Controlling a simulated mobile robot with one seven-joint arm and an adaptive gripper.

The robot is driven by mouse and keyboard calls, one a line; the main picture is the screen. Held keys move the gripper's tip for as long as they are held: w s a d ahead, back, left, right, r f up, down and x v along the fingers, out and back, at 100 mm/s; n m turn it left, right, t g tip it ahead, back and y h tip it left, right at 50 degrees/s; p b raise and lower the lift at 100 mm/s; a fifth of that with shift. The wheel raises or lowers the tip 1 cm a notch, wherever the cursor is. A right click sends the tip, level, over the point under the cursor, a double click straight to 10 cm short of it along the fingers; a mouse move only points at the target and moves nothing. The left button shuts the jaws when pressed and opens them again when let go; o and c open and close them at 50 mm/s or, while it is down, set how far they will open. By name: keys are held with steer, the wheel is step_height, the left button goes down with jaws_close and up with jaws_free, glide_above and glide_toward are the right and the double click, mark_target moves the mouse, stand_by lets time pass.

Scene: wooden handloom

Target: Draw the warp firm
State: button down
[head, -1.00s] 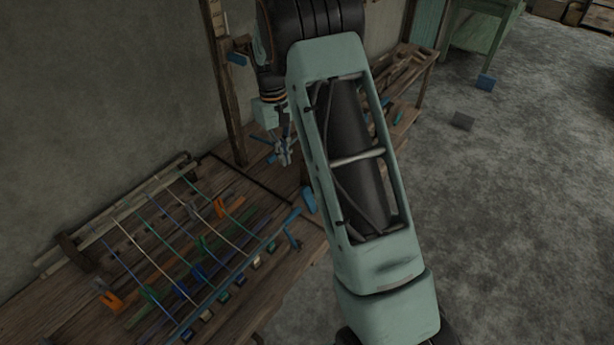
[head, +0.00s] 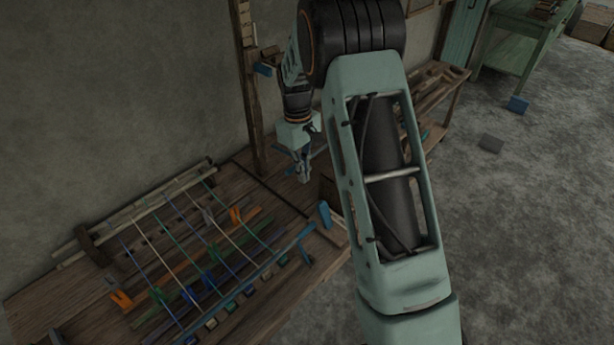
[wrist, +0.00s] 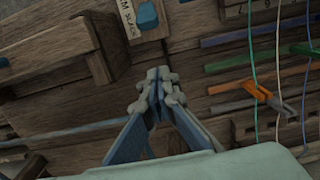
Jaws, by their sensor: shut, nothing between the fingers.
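The warp is several thin coloured threads (head: 172,245) strung across a low wooden loom frame on the bench. They run from the back bar (head: 135,213) to a blue front bar (head: 255,268). My gripper (head: 303,178) points down beyond the frame's right end, apart from the threads. In the wrist view my gripper (wrist: 158,88) has its fingertips together with nothing between them. Ahead of them is a blue knob (wrist: 147,15) on a pale plate (wrist: 130,18) with partly readable lettering ending in "SLACK". Threads (wrist: 277,70) also show at the right. Whether the fingertips touch the wood is unclear.
A wooden block (wrist: 88,50) stands left of my fingertips. An orange clip (wrist: 265,93) lies to the right. A blue upright piece (head: 325,214) stands near the bench's front edge. A post (head: 252,90) rises behind my gripper. The floor (head: 520,220) at right is mostly open.

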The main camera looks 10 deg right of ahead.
mark_target(326, 217)
steer(key=f, duration=0.5)
steer(key=f+p, duration=0.1)
steer(key=f, duration=0.1)
steer(key=shift+s+d+f, duration=0.2)
steer(key=shift+s, duration=0.1)
steer(key=shift+s+d+r+p, duration=0.3)
steer(key=shift+s+d+p, duration=0.1)
steer(key=shift+s+d, duration=0.25)
steer(key=shift+s+d+r+p, duration=0.35)
steer(key=shift+s+d, duration=0.1)
steer(key=shift+s, duration=0.3)
steer(key=shift+s+b, duration=0.1)
steer(key=shift+b, duration=0.3)
